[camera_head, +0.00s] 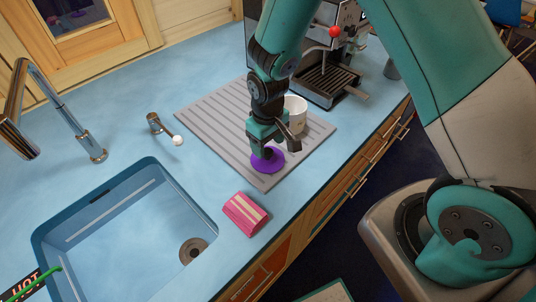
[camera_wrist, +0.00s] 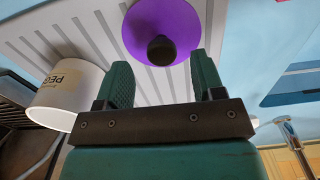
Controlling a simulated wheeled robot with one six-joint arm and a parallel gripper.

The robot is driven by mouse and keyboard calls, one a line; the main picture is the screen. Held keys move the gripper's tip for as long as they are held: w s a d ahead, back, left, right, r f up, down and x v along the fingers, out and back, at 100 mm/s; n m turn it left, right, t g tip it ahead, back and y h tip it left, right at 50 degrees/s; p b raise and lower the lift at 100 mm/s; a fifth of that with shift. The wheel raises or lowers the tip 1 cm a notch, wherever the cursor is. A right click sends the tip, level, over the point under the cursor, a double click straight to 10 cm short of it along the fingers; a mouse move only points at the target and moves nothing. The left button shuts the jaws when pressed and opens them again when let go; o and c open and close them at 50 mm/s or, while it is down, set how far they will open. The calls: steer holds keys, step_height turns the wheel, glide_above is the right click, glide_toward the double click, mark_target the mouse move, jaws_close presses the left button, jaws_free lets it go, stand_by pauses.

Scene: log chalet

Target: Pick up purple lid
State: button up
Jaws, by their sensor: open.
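The purple lid (camera_head: 267,160) lies on the grey ribbed drain mat on the blue counter. In the wrist view the purple lid (camera_wrist: 185,24) is a round disc with a dark knob (camera_wrist: 161,50) facing the camera. My gripper (camera_head: 262,152) is above the lid and hides part of it in the head view. In the wrist view my gripper (camera_wrist: 163,72) has its two fingers apart and nothing between them. The knob shows just beyond the fingertips, roughly in line with the gap. I cannot tell the exact height of the fingers over the lid.
A white mug (camera_head: 296,112) stands on the drain mat (camera_head: 210,112) close beside my gripper; it also shows in the wrist view (camera_wrist: 68,92). A pink-striped block (camera_head: 245,213) lies near the sink (camera_head: 120,230). A coffee machine (camera_head: 333,80) stands behind. The mat's left part is clear.

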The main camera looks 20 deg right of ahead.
mark_target(267, 150)
steer(key=shift+s+a+f+p, duration=0.1)
steer(key=shift+f+p, duration=0.4)
steer(key=shift+f, duration=1.35)
steer(key=c, duration=1)
steer(key=shift+r, duration=0.1)
